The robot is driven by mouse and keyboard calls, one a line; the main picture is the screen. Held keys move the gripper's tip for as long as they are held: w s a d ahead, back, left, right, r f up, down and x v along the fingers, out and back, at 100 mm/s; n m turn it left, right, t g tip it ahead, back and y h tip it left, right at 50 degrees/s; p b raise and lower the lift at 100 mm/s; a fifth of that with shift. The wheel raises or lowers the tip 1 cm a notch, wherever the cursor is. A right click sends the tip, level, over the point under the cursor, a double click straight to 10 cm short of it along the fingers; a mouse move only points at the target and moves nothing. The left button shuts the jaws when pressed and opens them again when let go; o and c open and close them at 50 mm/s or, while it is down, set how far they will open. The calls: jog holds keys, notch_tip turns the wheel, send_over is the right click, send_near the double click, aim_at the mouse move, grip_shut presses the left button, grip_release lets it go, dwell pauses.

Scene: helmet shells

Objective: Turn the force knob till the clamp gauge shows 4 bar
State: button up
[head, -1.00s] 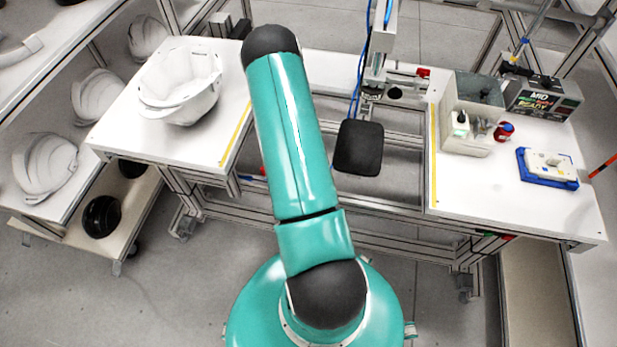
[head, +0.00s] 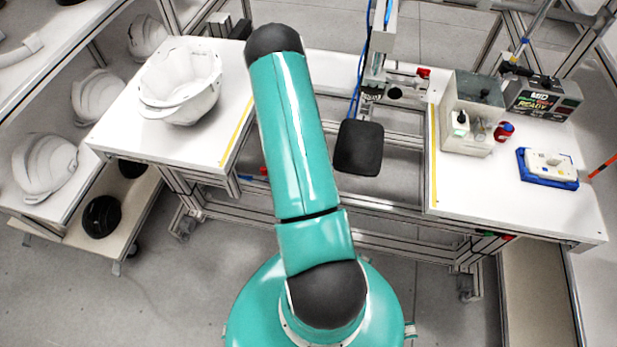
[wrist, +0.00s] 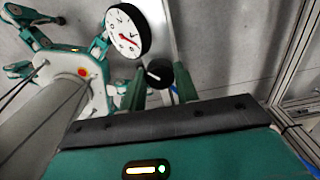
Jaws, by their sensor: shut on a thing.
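In the wrist view a round clamp gauge (wrist: 128,31) has a white face, a black rim and a red needle. The face is seen tilted and its figures are too small to read. The black force knob (wrist: 159,74), with a pale mark on it, sits below and right of the gauge. My gripper (wrist: 161,83) has its two green fingers on either side of the knob, shut on it. In the head view my arm hides the gripper, the knob and the gauge.
A white helmet shell (head: 182,84) stands on the left bench; more shells lie on the left shelves. The right bench holds a grey box (head: 474,110), a labelled box (head: 543,97), a red item (head: 503,132) and a blue tray (head: 548,181). A black pad (head: 358,147) is beside my arm.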

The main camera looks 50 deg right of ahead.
jog(key=n, duration=0.8)
jog(key=shift+n, duration=0.4)
dwell(0.4)
jog(key=o, duration=1)
jog(key=shift+c, duration=0.2)
notch_tip(320, 180, up, 14)
jog(key=shift+f, duration=0.1)
